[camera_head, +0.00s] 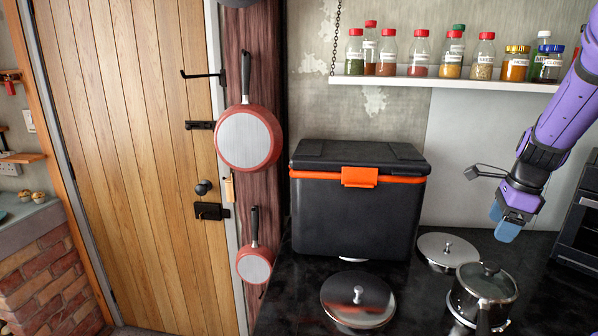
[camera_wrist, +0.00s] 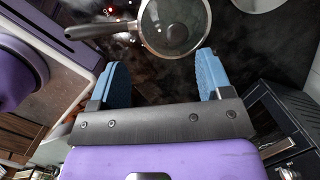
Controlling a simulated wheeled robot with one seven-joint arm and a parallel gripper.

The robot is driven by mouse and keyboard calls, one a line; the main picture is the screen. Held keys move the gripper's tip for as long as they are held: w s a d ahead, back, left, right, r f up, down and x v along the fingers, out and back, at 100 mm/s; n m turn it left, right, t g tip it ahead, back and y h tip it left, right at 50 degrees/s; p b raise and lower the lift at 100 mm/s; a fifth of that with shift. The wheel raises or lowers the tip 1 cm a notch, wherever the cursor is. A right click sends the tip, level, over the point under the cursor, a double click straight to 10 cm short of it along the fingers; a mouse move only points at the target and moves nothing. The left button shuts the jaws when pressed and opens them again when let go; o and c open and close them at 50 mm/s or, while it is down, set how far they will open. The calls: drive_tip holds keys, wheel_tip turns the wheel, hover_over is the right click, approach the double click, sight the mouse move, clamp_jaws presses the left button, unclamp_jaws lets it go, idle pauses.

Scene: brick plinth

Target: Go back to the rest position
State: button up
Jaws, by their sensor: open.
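My gripper (camera_head: 507,226) is at the right of the head view, at the end of my purple arm, in the air over the dark counter. Its blue fingers look down, above and behind the lidded pot (camera_head: 486,287). In the wrist view my gripper (camera_wrist: 164,80) shows two blue fingers spread wide apart with nothing between them. The pot with its glass lid and dark handle (camera_wrist: 172,24) lies beyond the fingertips, apart from them.
A black cooler box with an orange latch (camera_head: 359,178) stands on the counter. Lids (camera_head: 358,300) (camera_head: 447,250) lie nearby. A spice shelf (camera_head: 445,84) hangs above. A black oven (camera_head: 580,230) is at the right edge. Red pans (camera_head: 249,137) hang beside the wooden door (camera_head: 130,150).

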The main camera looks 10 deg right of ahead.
drive_tip(key=s+a+r+n+t, duration=0.1)
drive_tip(key=s+a+r+n, duration=0.35)
drive_tip(key=a+n, duration=0.2)
drive_tip(key=s+a+r+n+t, duration=0.1)
drive_tip(key=s+a+r+n, duration=0.2)
drive_tip(key=a+r+n, duration=0.3)
drive_tip(key=s+a+r+n+t+h, duration=0.1)
drive_tip(key=s+a+r+n, duration=0.1)
drive_tip(key=s+a+n, duration=0.6)
drive_tip(key=s+n, duration=0.4)
drive_tip(key=shift+a+r+t, duration=0.2)
drive_tip(key=shift+r+t, duration=0.1)
